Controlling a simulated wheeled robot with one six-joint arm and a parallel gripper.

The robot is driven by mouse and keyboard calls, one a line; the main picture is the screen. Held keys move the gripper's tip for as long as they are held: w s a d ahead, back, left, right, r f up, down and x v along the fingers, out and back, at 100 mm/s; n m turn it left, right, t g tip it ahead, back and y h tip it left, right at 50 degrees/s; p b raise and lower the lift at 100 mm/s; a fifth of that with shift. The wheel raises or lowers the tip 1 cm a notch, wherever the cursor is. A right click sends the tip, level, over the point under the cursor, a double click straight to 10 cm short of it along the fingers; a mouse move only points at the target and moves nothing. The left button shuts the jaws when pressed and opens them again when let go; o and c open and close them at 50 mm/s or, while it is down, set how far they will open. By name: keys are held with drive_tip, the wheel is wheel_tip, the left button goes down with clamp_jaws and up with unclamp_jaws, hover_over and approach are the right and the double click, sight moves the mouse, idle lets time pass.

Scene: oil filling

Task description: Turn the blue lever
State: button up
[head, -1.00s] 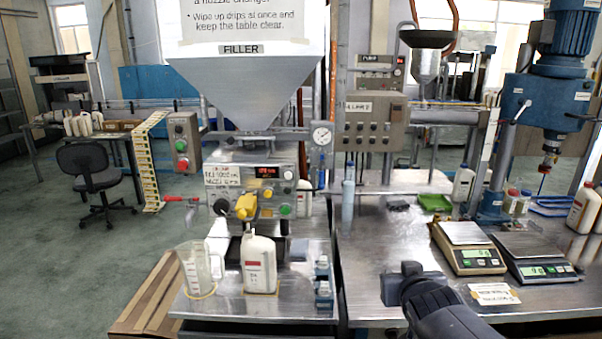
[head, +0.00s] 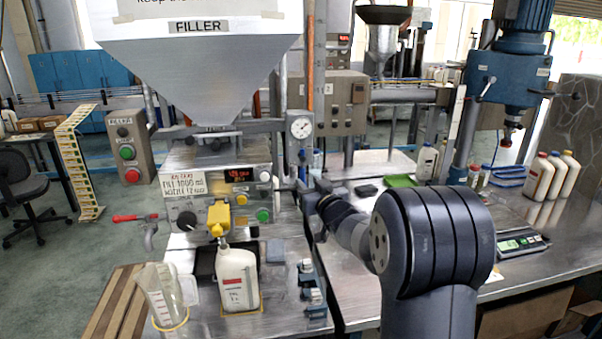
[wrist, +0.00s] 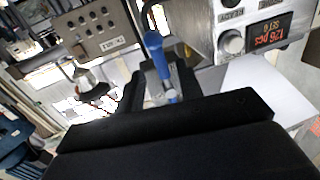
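The blue lever (wrist: 157,52) shows in the wrist view as a bright blue handle on a grey metal part, beside the filler's panel. My gripper (wrist: 160,88) is open, with one dark finger on each side of the lever's line. I cannot tell whether either finger touches it. In the head view, my arm reaches to the right side of the filler panel (head: 218,187). My arm's dark links hide most of the gripper there, and the lever cannot be made out clearly.
A white bottle (head: 238,280) stands under the yellow nozzle (head: 219,218). A clear jug (head: 163,297) stands left of it. A red-handled valve (head: 138,217) sticks out at the panel's left. A scale (head: 520,243) and several bottles are on the right table.

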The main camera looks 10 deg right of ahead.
sight(304, 177)
drive_tip(key=w, duration=0.2)
drive_tip(key=w+a+p, duration=0.1)
drive_tip(key=w, duration=0.2)
drive_tip(key=shift+w, duration=0.25)
drive_tip(key=shift+c, duration=0.4)
clamp_jaws()
